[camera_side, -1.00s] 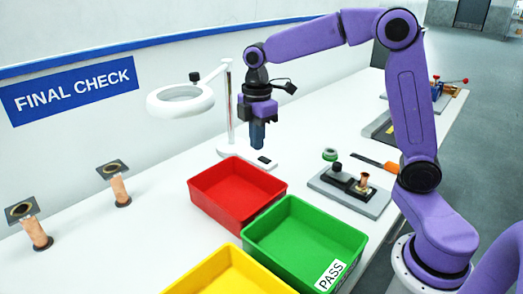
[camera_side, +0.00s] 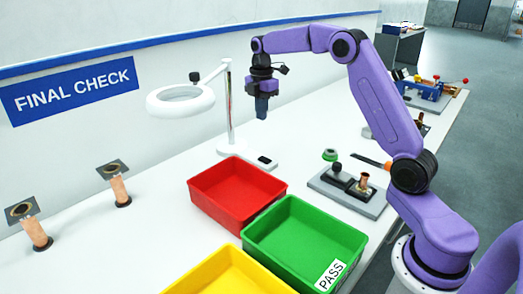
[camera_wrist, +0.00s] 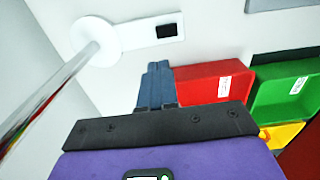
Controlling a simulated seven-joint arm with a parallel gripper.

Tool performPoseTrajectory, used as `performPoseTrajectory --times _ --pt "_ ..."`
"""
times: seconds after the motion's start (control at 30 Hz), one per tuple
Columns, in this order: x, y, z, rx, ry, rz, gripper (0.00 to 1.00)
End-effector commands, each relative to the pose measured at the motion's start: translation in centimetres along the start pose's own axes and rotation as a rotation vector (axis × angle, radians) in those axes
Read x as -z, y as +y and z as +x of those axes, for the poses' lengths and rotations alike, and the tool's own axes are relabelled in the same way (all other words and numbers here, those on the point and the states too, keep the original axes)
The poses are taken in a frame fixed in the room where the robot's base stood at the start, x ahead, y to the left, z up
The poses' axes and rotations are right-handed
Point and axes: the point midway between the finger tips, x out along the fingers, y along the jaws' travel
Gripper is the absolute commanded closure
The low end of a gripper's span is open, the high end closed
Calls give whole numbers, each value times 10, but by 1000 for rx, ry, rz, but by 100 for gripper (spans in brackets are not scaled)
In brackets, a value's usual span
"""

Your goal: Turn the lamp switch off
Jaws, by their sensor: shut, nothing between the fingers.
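The white ring lamp (camera_side: 180,101) hangs from a post (camera_side: 229,105) at the back of the table. Its white base (camera_side: 240,152) carries a small dark switch (camera_side: 264,160) at the right end. The switch also shows as a black rectangle in the wrist view (camera_wrist: 166,30), with the round foot of the post (camera_wrist: 95,42) to its left. Which way the switch is set is too small to tell, and I cannot tell if the ring is lit. My gripper (camera_side: 261,116) points down, fingers together and empty, well above the switch and apart from it. Its fingertips show in the wrist view (camera_wrist: 158,66).
Red (camera_side: 237,212), green (camera_side: 270,250) and yellow (camera_side: 192,284) bins stand in front of the lamp. A grey fixture (camera_side: 347,200) with copper and black parts is at right. The lamp's post stands close to my gripper's left.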

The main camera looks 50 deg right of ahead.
Motion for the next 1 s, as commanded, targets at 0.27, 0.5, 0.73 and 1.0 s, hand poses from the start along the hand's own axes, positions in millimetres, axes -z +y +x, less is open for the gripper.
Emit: performPoseTrajectory --times 0.27,0.5,0.73,1.0 --pt "0 0 11 3 0 2 100" --pt "0 -1 50 6 0 2 100" --pt "0 -1 93 4 0 2 100" --pt "0 -1 130 2 0 2 100"
